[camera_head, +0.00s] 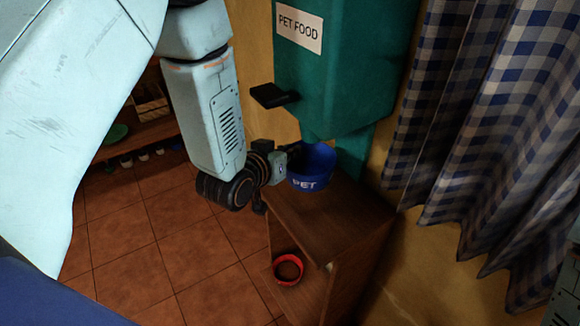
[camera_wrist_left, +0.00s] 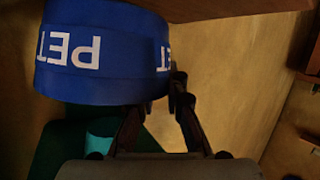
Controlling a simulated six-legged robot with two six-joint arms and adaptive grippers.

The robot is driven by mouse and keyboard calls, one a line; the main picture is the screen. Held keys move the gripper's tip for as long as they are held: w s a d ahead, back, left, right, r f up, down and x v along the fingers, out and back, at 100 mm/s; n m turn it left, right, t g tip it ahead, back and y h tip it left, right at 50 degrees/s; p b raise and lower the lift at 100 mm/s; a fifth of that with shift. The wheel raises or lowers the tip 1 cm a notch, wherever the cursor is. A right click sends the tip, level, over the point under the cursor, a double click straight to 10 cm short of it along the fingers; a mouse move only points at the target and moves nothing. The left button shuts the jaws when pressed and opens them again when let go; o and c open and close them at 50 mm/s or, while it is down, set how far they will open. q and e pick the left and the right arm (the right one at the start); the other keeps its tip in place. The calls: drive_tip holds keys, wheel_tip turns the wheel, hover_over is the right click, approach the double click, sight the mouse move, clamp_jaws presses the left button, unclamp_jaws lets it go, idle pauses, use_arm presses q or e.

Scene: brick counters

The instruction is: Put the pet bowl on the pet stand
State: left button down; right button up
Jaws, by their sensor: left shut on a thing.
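The blue pet bowl (camera_head: 314,168), marked PET in white, is upright at the back of the wooden pet stand (camera_head: 330,222), below the green dispenser. My left gripper (camera_head: 291,156) reaches it from the left and is shut on its rim. In the left wrist view the bowl (camera_wrist_left: 90,55) appears upside down at upper left, with the gripper fingers (camera_wrist_left: 160,100) at its edge. I cannot tell whether the bowl's base touches the stand top. My right gripper is not in view.
The green PET FOOD dispenser (camera_head: 345,70) with a black lever (camera_head: 272,95) stands against the wall. A red bowl (camera_head: 288,269) is on the stand's lower shelf. Checked curtains (camera_head: 480,130) hang at right. Tiled floor (camera_head: 140,240) is open at left.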

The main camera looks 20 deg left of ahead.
sight(290, 166)
use_arm(q)
drive_tip(key=shift+a+f, duration=0.1)
drive_tip(key=shift+f, duration=0.5)
drive_tip(key=shift+s+d+f+b, duration=0.15)
drive_tip(key=shift+f+b, duration=0.4)
drive_tip(key=shift+f, duration=0.65)
drive_tip(key=shift+w+d+f, duration=0.15)
drive_tip(key=shift+w+f, duration=0.05)
drive_tip(key=shift+w, duration=0.15)
drive_tip(key=shift+f, duration=0.1)
drive_tip(key=c, duration=1.8)
unclamp_jaws()
drive_tip(key=shift+s, duration=0.2)
drive_tip(key=o, duration=0.4)
drive_tip(key=shift+w+f, duration=0.1)
drive_tip(key=shift+w, duration=0.05)
